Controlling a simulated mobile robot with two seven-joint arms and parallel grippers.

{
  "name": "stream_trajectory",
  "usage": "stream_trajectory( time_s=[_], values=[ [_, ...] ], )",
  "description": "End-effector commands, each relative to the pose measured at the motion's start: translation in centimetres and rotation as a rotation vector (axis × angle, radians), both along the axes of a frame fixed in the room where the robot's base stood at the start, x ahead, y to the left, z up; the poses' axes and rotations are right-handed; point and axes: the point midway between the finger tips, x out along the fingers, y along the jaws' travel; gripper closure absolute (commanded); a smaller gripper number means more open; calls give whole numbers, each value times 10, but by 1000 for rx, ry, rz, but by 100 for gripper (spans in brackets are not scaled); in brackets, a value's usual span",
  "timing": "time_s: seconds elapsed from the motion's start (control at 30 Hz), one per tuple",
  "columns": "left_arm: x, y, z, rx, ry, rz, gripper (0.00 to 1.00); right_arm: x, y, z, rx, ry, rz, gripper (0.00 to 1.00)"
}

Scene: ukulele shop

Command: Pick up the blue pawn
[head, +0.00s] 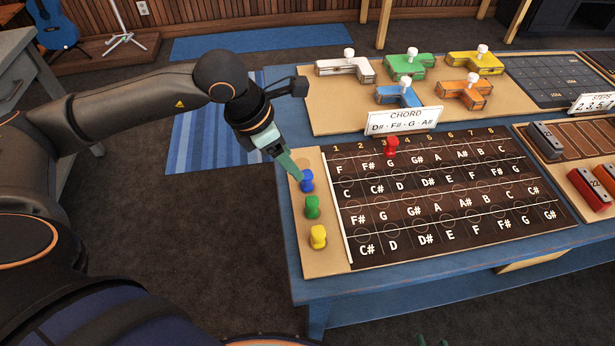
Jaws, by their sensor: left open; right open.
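The blue pawn (307,182) stands upright on the tan strip (325,262) at the left side of the fretboard panel. My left gripper (296,174) reaches down from the upper left, with its fingertips right beside the pawn's head. Its jaws are open, seen nearly edge-on; I cannot tell whether they touch or straddle the pawn. The green pawn (312,207) and yellow pawn (318,237) stand in front of it on the same strip. Only the tips of my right gripper (432,341) show at the bottom edge, open and away from the pawns.
A red pawn (391,147) stands on the fretboard panel (450,240) near column 3. A CHORD card (402,121) stands behind it. Coloured knobbed blocks sit on a tan board (330,112) at the back. Dark and red blocks (588,188) lie at the right. The blue table's left edge is close to the strip.

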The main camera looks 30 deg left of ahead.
Motion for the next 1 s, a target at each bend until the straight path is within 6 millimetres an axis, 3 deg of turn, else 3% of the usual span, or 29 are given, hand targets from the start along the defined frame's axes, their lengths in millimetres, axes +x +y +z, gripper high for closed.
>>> stream_trajectory(
  time_s=[0.1,0.37,0.63,0.97,1.0],
  values=[
    [6,-6,-20,-2,3,-2,35,0,0,0,0,1,0,50],
    [14,-11,-39,-3,1,-1,35,0,0,1,0,2,-1,50],
    [29,-20,-73,-4,2,-2,35,-1,-1,3,0,-1,-2,50],
    [32,-21,-80,-4,-1,-2,35,-4,-2,1,-2,5,-4,50],
    [32,-21,-80,-4,-1,-2,39,-4,-2,0,-3,6,-4,50]
  ],
)
